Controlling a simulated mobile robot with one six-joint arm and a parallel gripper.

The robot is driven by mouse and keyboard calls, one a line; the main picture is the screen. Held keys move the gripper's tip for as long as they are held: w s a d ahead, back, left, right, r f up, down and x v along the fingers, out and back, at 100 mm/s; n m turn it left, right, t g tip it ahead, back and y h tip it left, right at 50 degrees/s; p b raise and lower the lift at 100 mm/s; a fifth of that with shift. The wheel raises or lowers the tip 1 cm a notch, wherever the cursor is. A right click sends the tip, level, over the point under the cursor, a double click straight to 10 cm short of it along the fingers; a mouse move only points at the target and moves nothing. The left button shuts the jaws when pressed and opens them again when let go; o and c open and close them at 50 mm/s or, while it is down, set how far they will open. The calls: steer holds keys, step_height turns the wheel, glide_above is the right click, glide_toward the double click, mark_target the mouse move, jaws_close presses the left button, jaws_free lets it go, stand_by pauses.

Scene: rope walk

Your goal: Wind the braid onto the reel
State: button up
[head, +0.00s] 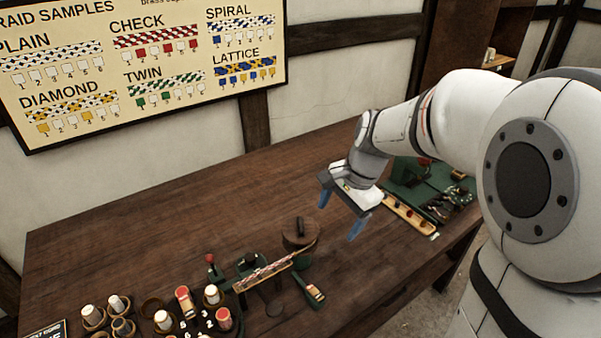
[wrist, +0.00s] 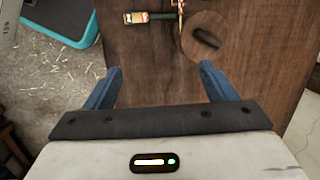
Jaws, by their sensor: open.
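The reel (head: 298,243) is a round brown wooden disc with a dark crank handle, near the front middle of the bench; it also shows in the wrist view (wrist: 200,52). The braid (head: 263,273), a straight red and white patterned length, runs from a green fixture (head: 248,262) toward the reel. Whether its end touches the reel is unclear. My gripper (head: 341,213) has blue fingers spread apart with nothing between them. It hangs above the bench, to the right of the reel. In the wrist view the reel lies beyond the right fingertip (wrist: 207,67).
Several bobbins (head: 163,320) stand at front left. A wooden strip with coloured knobs (head: 408,216) and a green tool mat (head: 405,180) lie at right. The bench (head: 160,220) is clear at back left. A sample board (head: 110,115) hangs behind.

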mark_target(301, 223)
steer(key=w+a+f+m+g+y+p, duration=0.1)
steer(key=w+a+f+m+y+p, duration=0.2)
steer(key=w+m, duration=0.45)
steer(key=shift+n+h, duration=0.45)
steer(key=shift+h, duration=0.15)
steer(key=x, duration=0.6)
steer(key=w+a+x, duration=0.1)
steer(key=x, duration=0.1)
steer(key=shift+w+a+f+b, duration=0.1)
steer(key=shift+a+f+b, duration=0.1)
steer(key=shift+b, duration=0.15)
steer(key=shift+r, duration=0.1)
steer(key=shift+c, duration=0.5)
steer(key=c, duration=0.9)
